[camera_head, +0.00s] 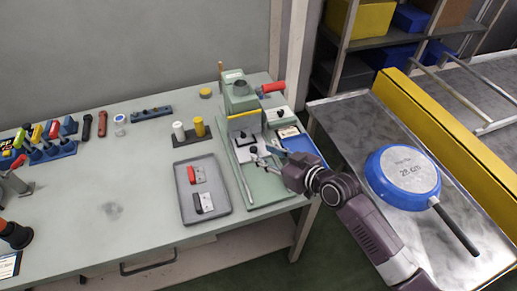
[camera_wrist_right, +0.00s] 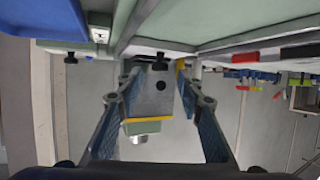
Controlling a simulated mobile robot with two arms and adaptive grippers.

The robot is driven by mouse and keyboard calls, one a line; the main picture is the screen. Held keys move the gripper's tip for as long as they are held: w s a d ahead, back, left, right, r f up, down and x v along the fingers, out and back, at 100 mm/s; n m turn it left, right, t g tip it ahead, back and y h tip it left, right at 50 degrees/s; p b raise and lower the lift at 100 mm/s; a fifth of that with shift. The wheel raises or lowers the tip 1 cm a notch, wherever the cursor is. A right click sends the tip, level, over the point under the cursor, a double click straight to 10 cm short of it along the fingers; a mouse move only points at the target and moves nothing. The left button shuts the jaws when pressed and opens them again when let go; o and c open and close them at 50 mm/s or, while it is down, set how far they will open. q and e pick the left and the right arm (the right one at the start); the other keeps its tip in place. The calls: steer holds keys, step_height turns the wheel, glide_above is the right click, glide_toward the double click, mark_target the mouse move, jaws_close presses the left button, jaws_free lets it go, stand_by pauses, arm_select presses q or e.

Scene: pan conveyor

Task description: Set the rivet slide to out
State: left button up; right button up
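The green rivet machine (camera_head: 240,100) stands at the right end of the bench. A pale slide plate with a small black knob (camera_head: 244,139) lies on its bed, below a yellow bar; I take this for the rivet slide. My right gripper (camera_head: 266,154) reaches in from the right, just right of the slide and low over the bed. In the right wrist view its fingers (camera_wrist_right: 158,78) are open with nothing held. A dark knob (camera_wrist_right: 160,62) and a grey plate (camera_wrist_right: 155,98) show between them; contact cannot be told.
A grey tray (camera_head: 222,210) with a red and a dark part lies left of the machine. White and yellow cylinders (camera_head: 197,127) stand behind it. A blue tray (camera_head: 307,150) sits right of the machine. A blue pan (camera_head: 402,178) rests on the metal table farther right.

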mark_target(256, 150)
steer(key=x, duration=0.3)
steer(key=shift+w+a+f, duration=0.1)
steer(key=shift+w, duration=0.15)
steer(key=shift+c, duration=3)
arm_select(q)
steer(key=shift+w+r, duration=0.25)
steer(key=shift+w, duration=0.85)
arm_select(e)
jaws_close()
